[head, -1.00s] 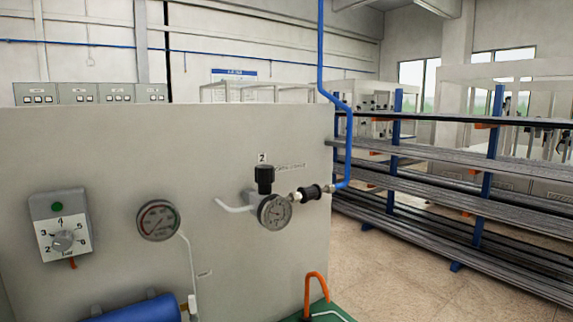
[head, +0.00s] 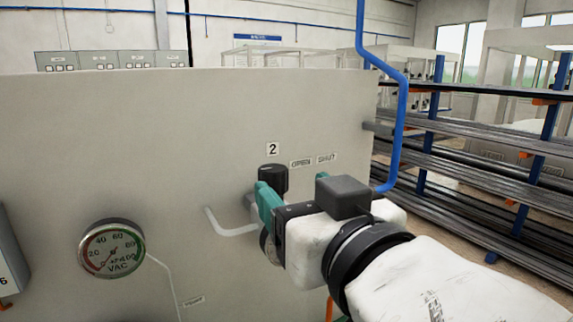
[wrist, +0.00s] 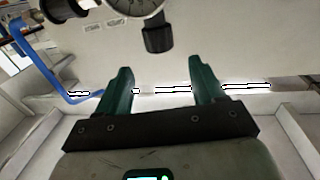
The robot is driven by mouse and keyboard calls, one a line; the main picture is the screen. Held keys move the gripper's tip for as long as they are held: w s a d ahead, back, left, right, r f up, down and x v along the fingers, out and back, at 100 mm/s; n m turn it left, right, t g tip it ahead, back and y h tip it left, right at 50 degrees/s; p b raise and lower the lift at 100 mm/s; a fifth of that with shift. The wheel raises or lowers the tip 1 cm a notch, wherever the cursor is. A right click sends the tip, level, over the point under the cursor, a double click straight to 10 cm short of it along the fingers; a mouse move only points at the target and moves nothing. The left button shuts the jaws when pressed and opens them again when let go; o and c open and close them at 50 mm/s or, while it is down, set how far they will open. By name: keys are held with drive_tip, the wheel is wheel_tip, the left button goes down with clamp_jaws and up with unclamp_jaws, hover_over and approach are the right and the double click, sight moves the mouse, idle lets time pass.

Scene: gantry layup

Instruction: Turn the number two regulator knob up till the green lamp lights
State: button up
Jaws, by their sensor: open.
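The number two regulator has a black knob (head: 272,178) under a "2" label (head: 273,149) on the pale panel. In the wrist view the knob (wrist: 158,39) hangs below the dial gauge (wrist: 130,7), ahead of the gap between the fingertips. My gripper (head: 294,192) is open and empty, close to the knob, its teal fingers apart; it also shows in the wrist view (wrist: 161,80). I see no finger clearly touching the knob. The regulator's gauge (head: 267,247) is mostly hidden behind my gripper. No lit green lamp is in view.
A VAC gauge (head: 112,248) sits on the panel (head: 160,130) to the left. A grey box (head: 10,265) is cut off at the left edge. A blue pipe (head: 398,130) runs down right of the knob. Racks of bars (head: 480,165) stand at the right.

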sight(276, 175)
drive_tip(key=p+x, duration=0.1)
drive_tip(key=x, duration=0.8)
drive_tip(key=shift+a+f+p, duration=0.1)
drive_tip(key=shift+p, duration=0.25)
drive_tip(key=c, duration=0.9)
drive_tip(key=shift+c, duration=0.2)
drive_tip(key=shift+m+t+h, duration=0.3)
drive_tip(key=shift+m+h, duration=0.2)
drive_tip(key=shift+h, duration=0.5)
